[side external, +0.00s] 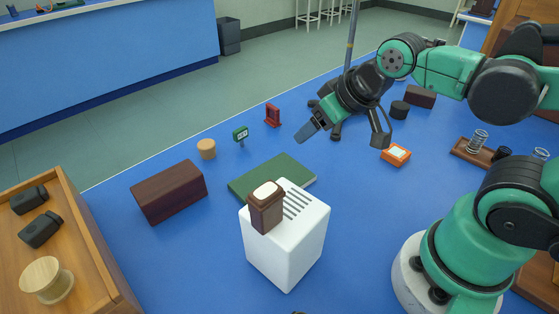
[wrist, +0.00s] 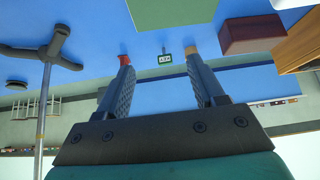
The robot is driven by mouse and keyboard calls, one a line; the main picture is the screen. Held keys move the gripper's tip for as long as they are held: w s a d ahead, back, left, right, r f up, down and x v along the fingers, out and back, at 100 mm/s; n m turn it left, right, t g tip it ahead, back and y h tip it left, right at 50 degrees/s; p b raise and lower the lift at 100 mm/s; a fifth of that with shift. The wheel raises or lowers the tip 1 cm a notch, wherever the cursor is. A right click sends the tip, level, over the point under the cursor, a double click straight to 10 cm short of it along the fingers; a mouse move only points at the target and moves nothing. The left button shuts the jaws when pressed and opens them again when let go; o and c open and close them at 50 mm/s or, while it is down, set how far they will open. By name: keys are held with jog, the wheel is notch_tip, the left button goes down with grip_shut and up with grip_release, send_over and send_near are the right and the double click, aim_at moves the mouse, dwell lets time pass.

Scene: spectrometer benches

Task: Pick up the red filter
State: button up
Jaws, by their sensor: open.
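The red filter (side external: 272,115) is most likely the small upright red piece with a dark face, standing on the blue table behind the green mat in the side view. In the wrist view it shows as a red patch (wrist: 124,60) at the tip of the left finger, partly hidden. My gripper (side external: 345,136) is open and empty above the table, to the right of the red filter and apart from it. In the wrist view the two fingers of my gripper (wrist: 160,75) stand wide apart with nothing between them.
A small green sign (side external: 240,135) and a wooden cylinder (side external: 206,149) stand left of the filter. A green mat (side external: 250,178), white box (side external: 285,248) and dark brown block (side external: 168,191) lie nearer. A stand pole (side external: 351,40) rises behind my gripper; an orange box (side external: 396,154) sits right.

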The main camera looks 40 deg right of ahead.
notch_tip(320, 180, up, 5)
jog(key=m+t, duration=0.2)
jog(key=t, duration=0.4)
send_over(267, 109)
jog(key=s+d, duration=0.2)
jog(key=s, duration=0.3)
jog(key=f, duration=0.1)
jog(key=shift+g+y, duration=0.3)
jog(key=shift+y, duration=0.2)
jog(key=f, duration=0.9)
jog(key=a+f, duration=0.1)
jog(key=f, duration=0.3)
jog(key=shift+f, duration=0.35)
jog(key=shift+w+f, duration=0.1)
jog(key=shift+f, duration=0.2)
jog(key=shift+w+f, duration=0.25)
jog(key=shift+w, duration=0.05)
jog(key=shift+x, duration=2.4)
grip_shut()
